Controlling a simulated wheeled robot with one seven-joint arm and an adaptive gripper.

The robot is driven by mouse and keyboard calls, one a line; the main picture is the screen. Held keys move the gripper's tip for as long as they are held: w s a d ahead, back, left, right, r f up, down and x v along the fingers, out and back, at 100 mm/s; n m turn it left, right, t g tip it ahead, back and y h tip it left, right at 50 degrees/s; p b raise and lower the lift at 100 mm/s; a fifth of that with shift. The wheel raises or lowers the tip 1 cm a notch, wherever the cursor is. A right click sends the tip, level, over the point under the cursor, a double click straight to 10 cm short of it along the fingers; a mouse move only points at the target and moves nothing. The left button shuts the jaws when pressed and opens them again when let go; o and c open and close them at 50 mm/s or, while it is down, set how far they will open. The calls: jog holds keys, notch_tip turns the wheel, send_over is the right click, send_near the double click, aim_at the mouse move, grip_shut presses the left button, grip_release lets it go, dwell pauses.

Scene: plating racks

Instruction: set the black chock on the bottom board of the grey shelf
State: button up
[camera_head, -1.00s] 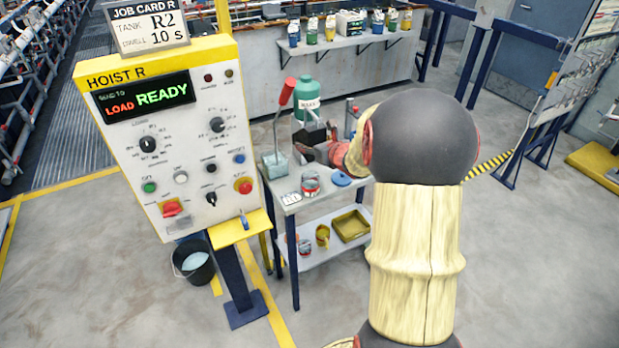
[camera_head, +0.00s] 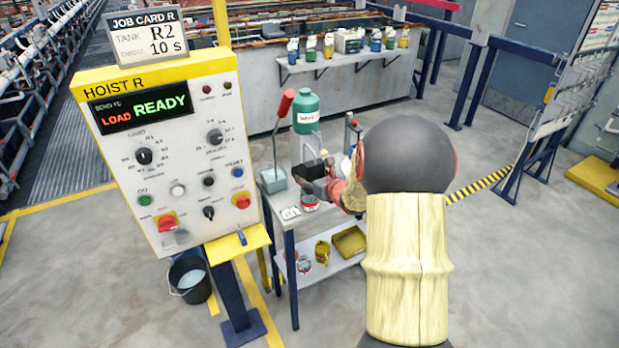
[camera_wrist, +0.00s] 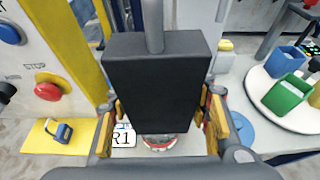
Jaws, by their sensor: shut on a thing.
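My gripper (camera_wrist: 160,122) is shut on the black chock (camera_wrist: 155,85), a dark block that fills the middle of the wrist view. In the head view the chock (camera_head: 309,169) is small and partly behind my gripper (camera_head: 325,182). It is over the top board of the grey shelf (camera_head: 268,207), a blue-legged stand right of the hoist panel. I cannot tell whether it touches anything there. The bottom board (camera_head: 318,268) is in view below. My arm hides the right part of the shelf.
The bottom board holds a can (camera_head: 304,265), a yellow cup (camera_head: 322,252) and a yellow tray (camera_head: 349,241). The top carries a red-handled tool (camera_head: 284,106), a can (camera_head: 309,202) and an R1 card (camera_head: 290,213). The hoist panel (camera_head: 170,190) stands close left, beside a bucket (camera_head: 189,279).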

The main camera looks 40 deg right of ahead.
jog(key=shift+f+b, duration=0.25)
jog(key=shift+b, duration=0.1)
jog(key=shift+f+b, duration=0.3)
jog(key=shift+b, duration=0.05)
jog(key=o, duration=1.6)
jog(key=shift+o, duration=0.4)
jog(key=shift+r, duration=0.1)
